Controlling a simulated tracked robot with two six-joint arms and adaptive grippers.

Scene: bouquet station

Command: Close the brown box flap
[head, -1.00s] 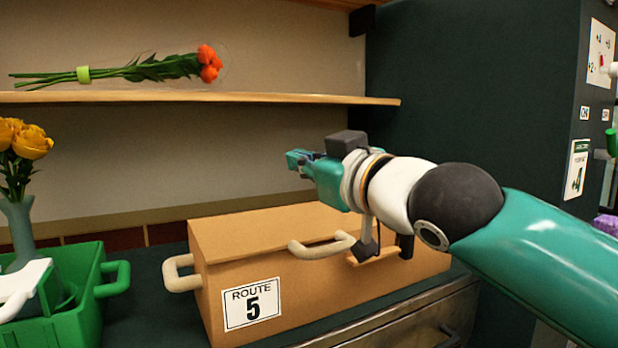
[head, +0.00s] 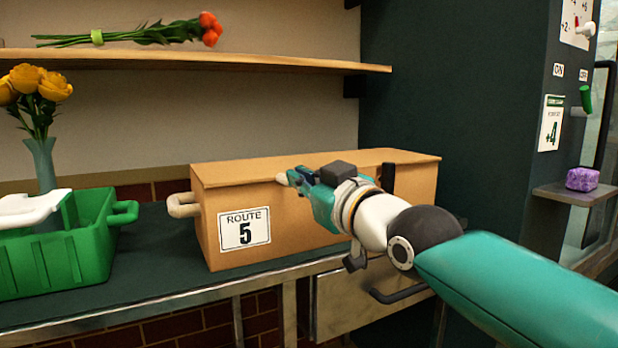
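The brown box (head: 290,245) stands on the dark counter with a "ROUTE 5" label on its front. Its top flap (head: 250,176) lies flat or nearly flat across the box; I cannot tell whether it is fully seated. My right gripper (head: 292,178) points left in front of the upper front of the box, close to the flap's front edge. Its fingers are small and partly overlapped, so contact and opening are unclear. The gripper and arm hide part of the box front.
A green crate (head: 85,258) and a vase with yellow flowers (head: 40,160) stand left of the box. A shelf (head: 200,60) with an orange bouquet (head: 150,34) runs above. A dark cabinet stands right, with a purple block (head: 582,179) on its ledge.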

